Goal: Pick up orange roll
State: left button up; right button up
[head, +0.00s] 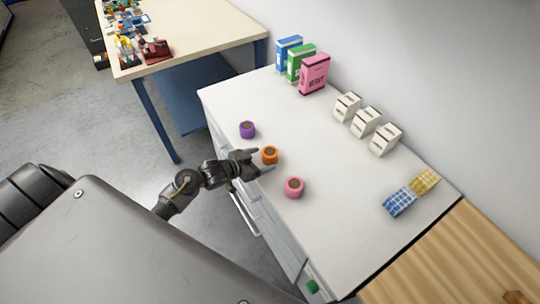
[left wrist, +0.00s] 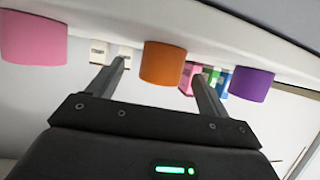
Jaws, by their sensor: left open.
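The orange roll (head: 270,155) stands on the white counter near its front edge, between a purple roll (head: 248,129) and a pink roll (head: 293,187). My left gripper (head: 257,160) is at the orange roll's left side in the head view. In the left wrist view the orange roll (left wrist: 162,63) sits beyond and between the two spread fingers of my left gripper (left wrist: 165,75), which is open and empty. Whether a finger touches the roll I cannot tell. My right gripper is not seen.
The white counter (head: 340,215) has boxes along the wall: a pink box (head: 314,74), small white boxes (head: 366,122) and blue and yellow checked packs (head: 399,201). Free counter lies right of the rolls. A table (head: 200,30) with clutter stands at the back left.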

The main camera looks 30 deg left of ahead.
aim_at(270, 155)
pick_arm(q)
jog(key=shift+w+d, duration=0.1)
jog(key=shift+w, duration=0.35)
jog(key=p+x, duration=0.1)
jog(key=x, duration=0.3)
jog(key=shift+f, duration=0.2)
jog(key=c, duration=1.1)
jog(key=shift+r, duration=0.1)
